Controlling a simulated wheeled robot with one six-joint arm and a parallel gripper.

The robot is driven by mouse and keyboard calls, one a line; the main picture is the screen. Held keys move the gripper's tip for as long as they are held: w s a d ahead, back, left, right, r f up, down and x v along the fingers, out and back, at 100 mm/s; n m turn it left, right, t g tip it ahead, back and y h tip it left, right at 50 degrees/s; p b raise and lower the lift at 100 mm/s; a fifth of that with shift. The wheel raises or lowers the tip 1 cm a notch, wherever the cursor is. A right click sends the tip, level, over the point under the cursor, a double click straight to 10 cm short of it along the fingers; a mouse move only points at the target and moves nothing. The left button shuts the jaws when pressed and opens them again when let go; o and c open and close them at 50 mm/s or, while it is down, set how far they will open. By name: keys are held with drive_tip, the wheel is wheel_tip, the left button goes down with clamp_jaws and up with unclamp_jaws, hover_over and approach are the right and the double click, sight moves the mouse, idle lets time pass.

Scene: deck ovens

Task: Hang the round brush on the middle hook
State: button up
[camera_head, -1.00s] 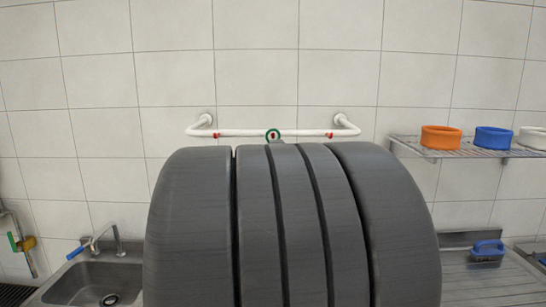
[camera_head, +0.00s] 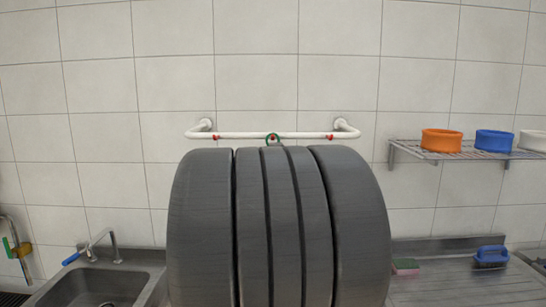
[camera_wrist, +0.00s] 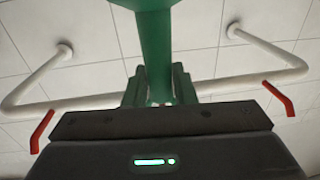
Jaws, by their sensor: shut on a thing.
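The round brush shows as a green handle (camera_wrist: 155,45) in the wrist view, running up out of the picture. My gripper (camera_wrist: 158,88) is shut on this handle. In the head view a green ring (camera_head: 267,138), the brush's loop end, sits in front of the white rail (camera_head: 240,135) at its middle, with a little red of the middle hook (camera_head: 273,137) by it. I cannot tell whether the loop is over the hook. The left hook (camera_head: 216,137) and right hook (camera_head: 329,137) are red and bare. The brush head and my gripper are hidden in the head view by my arm.
A sink (camera_head: 95,285) is at lower left.

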idle(0.4)
drive_tip(key=o, duration=1.1)
drive_tip(key=shift+c, duration=0.2)
drive_tip(key=s+d+p, duration=0.1)
drive_tip(key=s, duration=1.2)
drive_tip(key=shift+s+d, duration=0.25)
drive_tip(key=shift+s, duration=0.15)
drive_tip(key=shift+w, duration=0.15)
